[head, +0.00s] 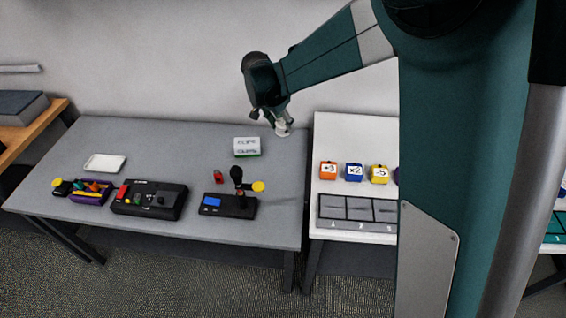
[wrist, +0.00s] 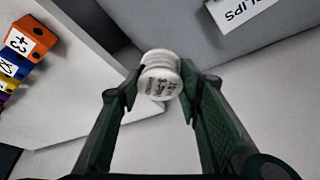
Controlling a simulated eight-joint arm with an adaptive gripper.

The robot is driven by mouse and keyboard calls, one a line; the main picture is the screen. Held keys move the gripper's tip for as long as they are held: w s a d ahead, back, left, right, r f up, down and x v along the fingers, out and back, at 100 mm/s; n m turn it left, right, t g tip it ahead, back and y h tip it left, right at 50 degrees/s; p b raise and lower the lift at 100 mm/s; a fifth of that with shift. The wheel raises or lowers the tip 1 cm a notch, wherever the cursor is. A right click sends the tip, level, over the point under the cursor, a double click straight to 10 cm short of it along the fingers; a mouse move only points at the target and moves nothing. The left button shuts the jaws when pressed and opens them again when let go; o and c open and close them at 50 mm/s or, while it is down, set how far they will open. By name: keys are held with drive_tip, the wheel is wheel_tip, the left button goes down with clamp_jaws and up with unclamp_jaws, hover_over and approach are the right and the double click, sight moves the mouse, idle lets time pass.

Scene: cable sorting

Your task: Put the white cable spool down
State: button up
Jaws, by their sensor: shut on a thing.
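The white cable spool (wrist: 159,80) sits between the two fingers of my gripper (wrist: 158,88) in the wrist view. Dark printed marks show on its side, too small to read surely. In the head view my gripper (head: 281,122) is at the back right corner of the grey table, with the white spool (head: 283,131) at its tips. My gripper is shut on the spool. I cannot tell whether the spool touches the table or hangs just above it.
A white box of clips (head: 247,147) stands left of the gripper on the grey table (head: 180,150). Black devices (head: 150,199) and a white tray (head: 105,163) lie farther left. A white table (head: 345,130) with coloured cubes (head: 353,172) is at the right, across a narrow gap.

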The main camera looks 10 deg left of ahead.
wheel_tip(320, 180, down, 7)
idle(0.3)
drive_tip(key=shift+f, duration=0.1)
drive_tip(key=shift+f+b, duration=0.7)
drive_tip(key=shift+f, duration=2.3)
drive_tip(key=shift+f+b, duration=0.45)
drive_tip(key=shift+f, duration=1.45)
drive_tip(key=shift+f, duration=0.2)
drive_tip(key=o, duration=0.9)
drive_tip(key=shift+r, duration=0.1)
drive_tip(key=shift+r, duration=0.1)
